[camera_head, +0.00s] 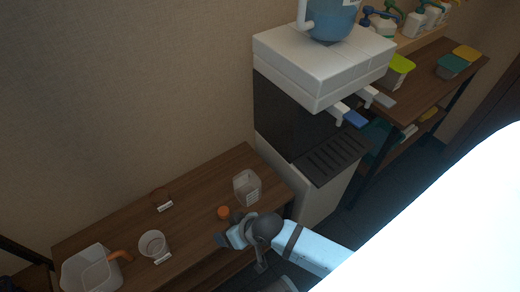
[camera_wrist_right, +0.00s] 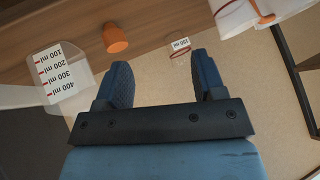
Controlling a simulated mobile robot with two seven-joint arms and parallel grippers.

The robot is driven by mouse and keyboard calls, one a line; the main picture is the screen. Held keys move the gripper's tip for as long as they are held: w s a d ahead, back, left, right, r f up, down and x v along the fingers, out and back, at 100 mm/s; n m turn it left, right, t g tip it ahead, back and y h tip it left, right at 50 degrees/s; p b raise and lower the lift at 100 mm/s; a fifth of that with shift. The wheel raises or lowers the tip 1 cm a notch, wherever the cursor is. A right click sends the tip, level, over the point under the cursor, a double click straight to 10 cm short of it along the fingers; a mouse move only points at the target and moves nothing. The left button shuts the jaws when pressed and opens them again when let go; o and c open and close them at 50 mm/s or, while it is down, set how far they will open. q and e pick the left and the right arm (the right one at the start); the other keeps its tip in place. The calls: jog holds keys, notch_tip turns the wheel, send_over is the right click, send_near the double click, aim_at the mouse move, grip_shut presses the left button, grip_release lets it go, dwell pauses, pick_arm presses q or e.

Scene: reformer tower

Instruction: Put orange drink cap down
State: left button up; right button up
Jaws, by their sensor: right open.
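The orange drink cap (camera_head: 224,212) sits on the brown wooden table, between the clear measuring container and my right gripper. In the right wrist view the orange cap (camera_wrist_right: 115,38) stands just beyond the left-hand finger, outside the jaws. My right gripper (camera_head: 230,238) is at the table's front edge, close to the cap. In the right wrist view its two fingers (camera_wrist_right: 163,78) are spread apart, with nothing between them. My left gripper is not in view.
The clear measuring container (camera_head: 247,187) stands just behind the cap. A small clear cup (camera_head: 152,243) and a larger clear container (camera_head: 90,271) with an orange handle stand further left. The white drink dispenser (camera_head: 322,62) is at the right. Bare table lies between the cup and the cap.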

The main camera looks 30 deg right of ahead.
jog(key=s+d+r+t+h, duration=0.1)
jog(key=s+d+t, duration=0.2)
jog(key=s+d, duration=0.3)
jog(key=shift+d+r+n+t+h, duration=0.15)
jog(key=shift+r+n+t+h, duration=0.15)
jog(key=shift+h, duration=0.1)
jog(key=shift+s, duration=0.1)
